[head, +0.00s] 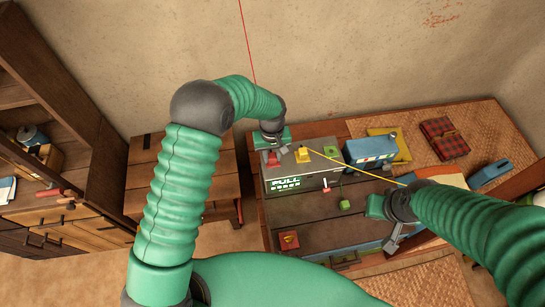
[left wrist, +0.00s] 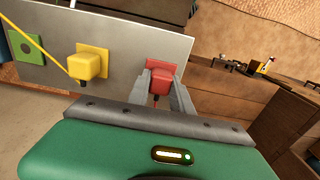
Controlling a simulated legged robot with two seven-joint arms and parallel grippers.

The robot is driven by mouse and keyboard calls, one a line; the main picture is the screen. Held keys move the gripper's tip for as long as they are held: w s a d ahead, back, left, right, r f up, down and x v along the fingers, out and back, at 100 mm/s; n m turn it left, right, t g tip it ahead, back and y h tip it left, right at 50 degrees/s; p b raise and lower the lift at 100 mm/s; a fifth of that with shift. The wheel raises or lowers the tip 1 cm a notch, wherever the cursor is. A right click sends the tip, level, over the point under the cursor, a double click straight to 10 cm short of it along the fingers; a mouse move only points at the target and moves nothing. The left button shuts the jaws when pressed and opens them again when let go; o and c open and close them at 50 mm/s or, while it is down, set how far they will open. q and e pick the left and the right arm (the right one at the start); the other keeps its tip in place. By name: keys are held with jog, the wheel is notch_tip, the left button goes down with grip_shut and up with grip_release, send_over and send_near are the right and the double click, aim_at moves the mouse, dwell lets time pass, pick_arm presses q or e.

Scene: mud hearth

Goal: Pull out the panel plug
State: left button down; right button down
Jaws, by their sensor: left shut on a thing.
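A grey panel box (head: 325,181) stands on the dark table, with a lit green sign (head: 286,184) starting with "PULL" on its front. My left gripper (left wrist: 160,90) is shut on a red plug (left wrist: 161,72), one finger on each side, at the panel face (left wrist: 124,50). In the head view the red plug (head: 273,160) sits at the panel's left end, below my left gripper (head: 271,148). A yellow plug (head: 302,154) with a yellow cord is beside it and also shows in the left wrist view (left wrist: 88,62). My right gripper (head: 393,243) hangs over the table's right side; its opening is unclear.
A green square socket (left wrist: 25,47) is on the panel left of the yellow plug. A blue box (head: 370,150) stands right of the panel. A green piece (head: 345,204) and a red block (head: 289,240) are on the table. The yellow cord stretches toward my right arm.

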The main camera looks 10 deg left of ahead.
aim_at(272, 155)
pick_arm(q)
jog(key=shift+r+p, duration=2.05)
jog(key=shift+r, duration=1)
jog(key=shift+f, duration=0.1)
